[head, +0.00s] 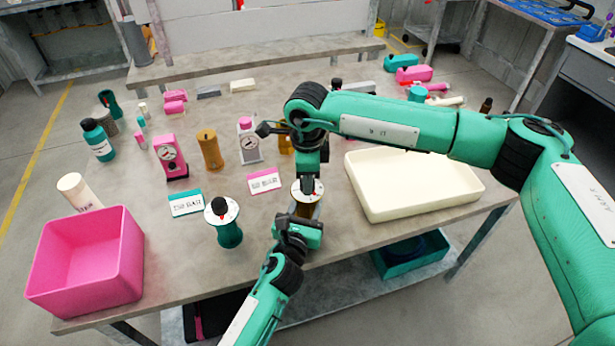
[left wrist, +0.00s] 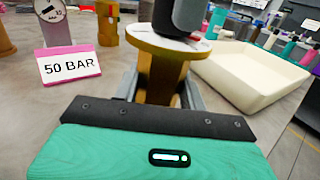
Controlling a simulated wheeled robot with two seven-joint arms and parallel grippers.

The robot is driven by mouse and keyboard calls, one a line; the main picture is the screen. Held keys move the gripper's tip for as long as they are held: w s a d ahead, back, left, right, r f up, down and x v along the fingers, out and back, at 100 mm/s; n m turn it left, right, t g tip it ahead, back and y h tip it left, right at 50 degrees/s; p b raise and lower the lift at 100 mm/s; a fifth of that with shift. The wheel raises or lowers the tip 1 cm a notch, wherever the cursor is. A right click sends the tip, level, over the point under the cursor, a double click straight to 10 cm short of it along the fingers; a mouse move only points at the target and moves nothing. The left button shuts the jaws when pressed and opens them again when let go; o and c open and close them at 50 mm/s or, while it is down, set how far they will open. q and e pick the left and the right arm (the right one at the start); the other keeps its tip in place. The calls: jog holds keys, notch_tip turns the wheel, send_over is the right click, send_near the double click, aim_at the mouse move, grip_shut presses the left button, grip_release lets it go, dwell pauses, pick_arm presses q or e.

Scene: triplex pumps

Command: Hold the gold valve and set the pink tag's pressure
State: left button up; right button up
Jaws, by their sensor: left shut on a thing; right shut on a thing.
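The gold valve (head: 307,207) stands upright near the table's front edge, with a pale dial on its top flange; it also shows in the left wrist view (left wrist: 160,87). My left gripper (head: 300,222) is shut on the valve's body from the front. My right gripper (head: 308,183) comes down from above and is shut on the knob on top, which it mostly hides. A red pointer bit (left wrist: 197,36) shows beside it; the exact setting cannot be read. The pink-edged tag (head: 264,180) stands just left of the valve and reads "50 BAR" in the left wrist view (left wrist: 68,65).
A teal valve (head: 229,232) and a teal-edged tag (head: 186,203) stand to the left. A pink bin (head: 125,258) is at the front left corner. A cream tray (head: 372,202) lies close right of the gold valve. Gauges (head: 170,155) and a gold cylinder (head: 210,150) stand behind.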

jog(key=shift+n, duration=0.9)
jog(key=o, duration=1)
jog(key=shift+r, duration=0.1)
notch_tip(320, 180, up, 12)
jog(key=shift+f, duration=0.1)
